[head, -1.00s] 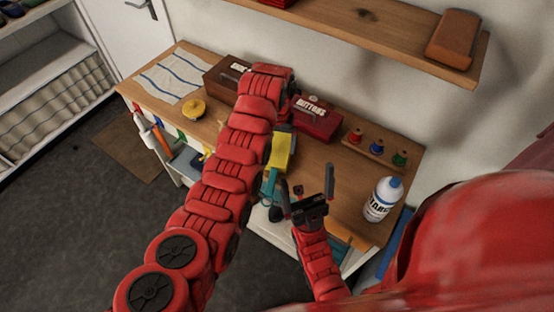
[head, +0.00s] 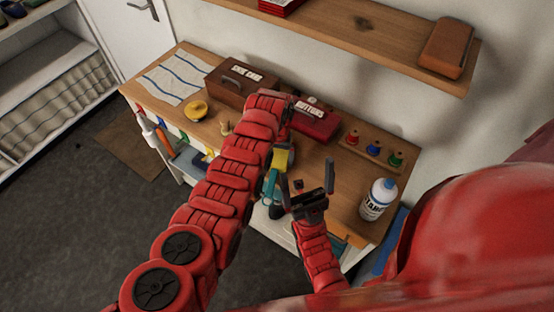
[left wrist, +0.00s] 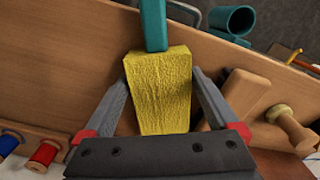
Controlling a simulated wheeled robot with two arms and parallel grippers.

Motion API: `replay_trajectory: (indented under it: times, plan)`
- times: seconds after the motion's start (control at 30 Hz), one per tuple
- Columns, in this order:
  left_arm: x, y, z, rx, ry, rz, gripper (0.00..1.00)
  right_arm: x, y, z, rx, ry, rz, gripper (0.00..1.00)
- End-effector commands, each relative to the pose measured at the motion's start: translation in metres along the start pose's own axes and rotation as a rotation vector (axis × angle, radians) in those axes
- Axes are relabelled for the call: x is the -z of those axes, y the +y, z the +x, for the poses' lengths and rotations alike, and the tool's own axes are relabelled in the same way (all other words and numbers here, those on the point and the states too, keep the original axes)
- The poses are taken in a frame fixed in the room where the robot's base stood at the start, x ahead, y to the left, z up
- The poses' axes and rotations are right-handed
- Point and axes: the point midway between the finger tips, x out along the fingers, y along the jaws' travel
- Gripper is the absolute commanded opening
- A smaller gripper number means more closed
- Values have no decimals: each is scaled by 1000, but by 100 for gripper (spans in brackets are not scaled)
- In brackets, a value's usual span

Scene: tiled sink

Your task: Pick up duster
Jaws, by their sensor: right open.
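The duster has a yellow head (head: 281,158) and a teal handle (head: 270,186). It lies near the table's front edge, partly hidden by my left arm in the head view. In the left wrist view its yellow head (left wrist: 160,90) sits between the fingers of my left gripper (left wrist: 160,78), with the teal handle (left wrist: 152,25) pointing away. The fingertips are close beside the head's two sides; I cannot tell whether they press on it. My left gripper (head: 286,128) is mostly hidden by its arm in the head view. My right gripper (head: 306,180) is open and empty near the front edge.
A red buttons box (head: 316,124) and a brown box (head: 235,82) stand behind. Spools on a rack (head: 373,148) and a white bottle (head: 378,199) are to the right. A yellow round item (head: 195,110) is to the left. A wall shelf (head: 345,38) runs above.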

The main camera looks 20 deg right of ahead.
Motion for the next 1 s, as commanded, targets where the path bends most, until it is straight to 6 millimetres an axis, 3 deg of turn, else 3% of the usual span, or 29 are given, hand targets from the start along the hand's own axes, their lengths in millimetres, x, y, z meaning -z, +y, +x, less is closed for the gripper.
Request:
replay_trajectory:
  times: [0.03,0.27,0.73,1.0]
  plan:
    - [0,0,0,0,0,0,78,0,0,0,0,0,0,100]
    - [0,0,0,0,0,0,37,0,0,0,0,0,0,100]
    - [0,0,-4,0,0,0,36,-1,0,-4,0,0,0,100]
    - [1,-1,-21,0,4,-1,36,-3,-1,-18,0,0,0,100]
